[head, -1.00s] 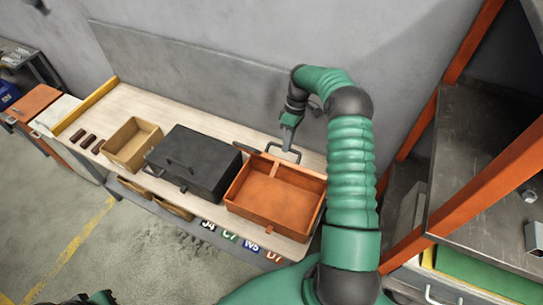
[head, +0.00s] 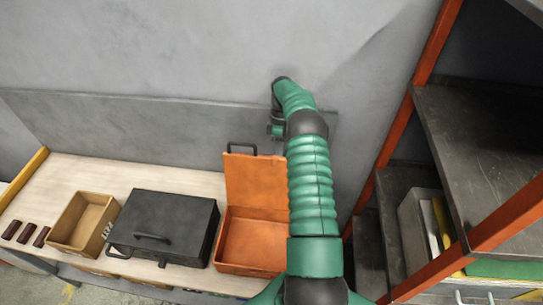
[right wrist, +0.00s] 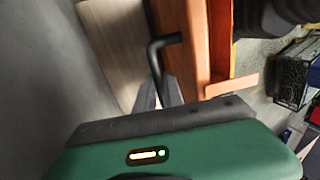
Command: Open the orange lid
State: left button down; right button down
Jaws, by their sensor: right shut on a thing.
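The orange lid (head: 256,180) stands raised at the back of the orange box (head: 250,241), whose inside is exposed. A dark handle (head: 241,147) projects from the lid's top edge. In the right wrist view, the bent black handle (right wrist: 163,46) runs down to my right gripper (right wrist: 165,93), whose grey fingers are shut on it. The lid shows there as an orange panel (right wrist: 185,45) beside the fingers. In the head view, my right arm covers the box's right side, and the fingertips cannot be made out. My left gripper is not in view.
A closed black case (head: 165,225) stands left of the orange box. Farther left are a cardboard bin (head: 82,222) and several dark red pieces (head: 27,233) on the workbench (head: 110,175). A grey wall is behind. An orange-framed shelf (head: 480,150) stands at the right.

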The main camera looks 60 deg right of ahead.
jog(key=shift+f, duration=0.2)
jog(key=shift+w+d+f, duration=0.2)
jog(key=shift+d+f, duration=0.1)
jog(key=shift+d, duration=0.25)
jog(key=c, duration=1.8)
grip_release()
jog(key=shift+d, duration=0.1)
jog(key=shift+o, duration=1.4)
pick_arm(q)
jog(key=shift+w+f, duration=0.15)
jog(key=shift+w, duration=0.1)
pick_arm(e)
jog(key=shift+o, duration=0.3)
jog(key=shift+a+r, duration=0.15)
jog(key=shift+a, duration=0.05)
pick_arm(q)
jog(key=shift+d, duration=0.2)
pick_arm(e)
jog(key=shift+d, duration=0.15)
jog(key=shift+r, duration=0.1)
